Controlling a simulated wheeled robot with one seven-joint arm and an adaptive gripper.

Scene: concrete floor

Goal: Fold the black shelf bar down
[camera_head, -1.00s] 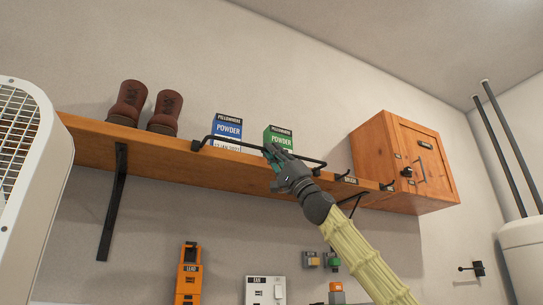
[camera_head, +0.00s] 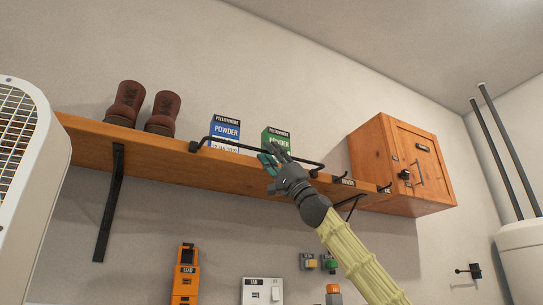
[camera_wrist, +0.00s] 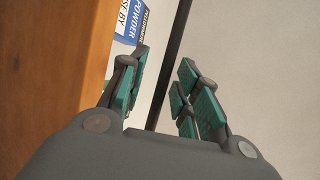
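The black shelf bar (camera_head: 305,161) stands raised along the front edge of the wooden shelf (camera_head: 90,142), its ends on black mounts. My gripper (camera_head: 271,156) is at the bar's right-hand half, reaching up from below right. In the wrist view the bar (camera_wrist: 170,65) runs between the two green-padded fingers (camera_wrist: 158,92). The fingers are apart, one on each side of the bar, with gaps visible. I cannot tell whether either finger touches it. In the head view my fingers hide a short piece of the bar.
A blue powder box (camera_head: 226,130) and a green one (camera_head: 276,138) stand behind the bar. Brown boots (camera_head: 126,103) stand at the shelf's left. A wooden cabinet (camera_head: 380,160) is right of my gripper. Black brackets (camera_head: 110,205) support the shelf from below.

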